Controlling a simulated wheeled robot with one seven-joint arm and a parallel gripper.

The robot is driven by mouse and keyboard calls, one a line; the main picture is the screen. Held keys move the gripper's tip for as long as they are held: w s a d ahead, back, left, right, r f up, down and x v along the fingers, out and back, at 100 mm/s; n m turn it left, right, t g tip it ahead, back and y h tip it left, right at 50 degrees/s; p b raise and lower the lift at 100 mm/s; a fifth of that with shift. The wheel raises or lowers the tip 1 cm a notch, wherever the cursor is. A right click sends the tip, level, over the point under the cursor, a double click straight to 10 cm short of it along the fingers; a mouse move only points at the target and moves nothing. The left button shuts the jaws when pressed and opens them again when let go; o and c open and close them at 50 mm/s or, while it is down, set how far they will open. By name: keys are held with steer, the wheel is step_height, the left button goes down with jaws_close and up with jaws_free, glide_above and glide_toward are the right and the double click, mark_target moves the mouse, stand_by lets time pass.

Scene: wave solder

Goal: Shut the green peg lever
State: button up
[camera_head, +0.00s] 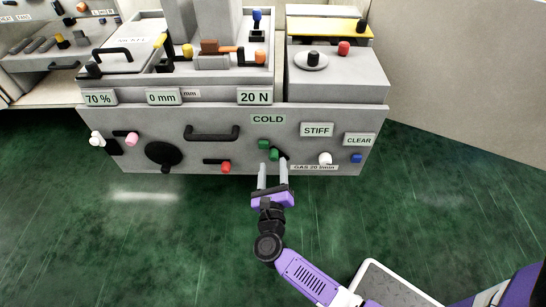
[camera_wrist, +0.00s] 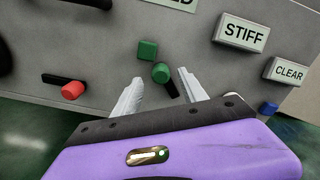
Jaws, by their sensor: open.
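The green peg lever is a black bar with a round green peg (camera_head: 274,155) on the front of the grey cabinet, below the COLD label. In the wrist view the green peg (camera_wrist: 161,73) appears between the two fingertips, with its black bar (camera_wrist: 172,89) slanting down to the right. A squarer green knob (camera_head: 263,143) sits just up and left of the peg; it also shows in the wrist view (camera_wrist: 147,50). My gripper (camera_head: 273,166) is open, with its pale fingers pointing at the panel on either side of the peg. I cannot tell whether a finger touches it.
A red peg lever (camera_head: 225,167) is left of my gripper. A white knob (camera_head: 325,158) and a blue knob (camera_head: 356,158) are to the right. A black handle (camera_head: 212,133) sticks out up and left.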

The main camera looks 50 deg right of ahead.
steer(key=shift+v, duration=1.55)
